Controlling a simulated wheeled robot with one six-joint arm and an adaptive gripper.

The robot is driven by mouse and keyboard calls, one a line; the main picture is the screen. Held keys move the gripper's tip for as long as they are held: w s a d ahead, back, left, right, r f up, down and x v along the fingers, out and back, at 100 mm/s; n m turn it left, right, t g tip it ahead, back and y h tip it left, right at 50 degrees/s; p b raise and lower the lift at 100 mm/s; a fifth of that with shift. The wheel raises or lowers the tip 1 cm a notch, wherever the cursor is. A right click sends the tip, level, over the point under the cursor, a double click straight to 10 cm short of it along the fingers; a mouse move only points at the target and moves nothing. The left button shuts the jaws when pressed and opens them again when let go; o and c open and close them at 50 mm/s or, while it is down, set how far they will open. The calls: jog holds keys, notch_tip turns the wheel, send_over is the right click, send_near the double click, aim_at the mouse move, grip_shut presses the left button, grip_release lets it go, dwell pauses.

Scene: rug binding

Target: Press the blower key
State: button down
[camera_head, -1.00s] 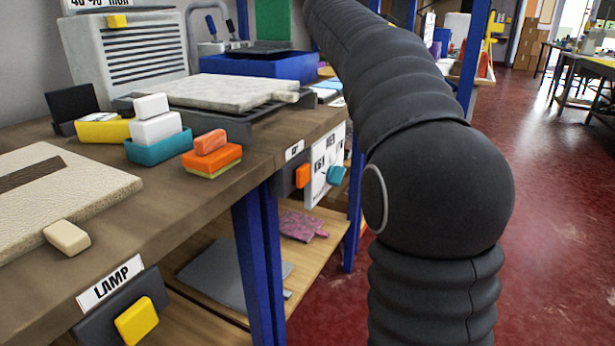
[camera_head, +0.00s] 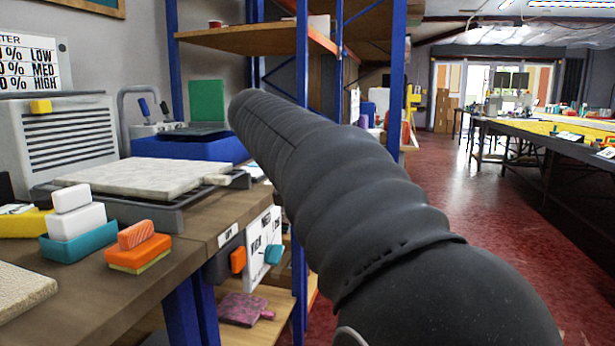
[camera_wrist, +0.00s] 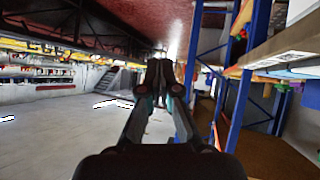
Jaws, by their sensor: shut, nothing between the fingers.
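No label reading "blower" is legible. An orange key (camera_head: 238,259) and a teal key (camera_head: 273,250) sit on the bench's front edge, beside a white label card (camera_head: 262,232) too small to read. A yellow key (camera_head: 40,106) sits on the grey louvred unit (camera_head: 80,135) at the left, under a sign with LOW, MED and HIGH. My gripper (camera_wrist: 160,75) shows in the wrist view, shut and empty, in open space with no key near its fingertips. It is out of the head view, where my dark arm covers the middle and lower right.
A blue shelf frame (camera_head: 302,100) stands behind the bench. On the bench are a pale slab (camera_head: 130,177), a teal tray (camera_head: 80,245) with white blocks, and an orange block (camera_head: 138,254).

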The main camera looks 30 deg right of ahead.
jog(key=s+a+f+n+t+y, duration=0.1)
jog(key=s+a+f+n+y, duration=0.4)
jog(key=s+a+f, duration=0.5)
jog(key=s+a+f+n+y, duration=0.5)
jog(key=s+a+f, duration=0.6)
jog(key=f, duration=0.6)
jog(key=shift+s+a+n+t, duration=0.2)
jog(key=shift+s+n+t, duration=0.2)
jog(key=shift+s+n, duration=0.5)
jog(key=shift+s, duration=0.15)
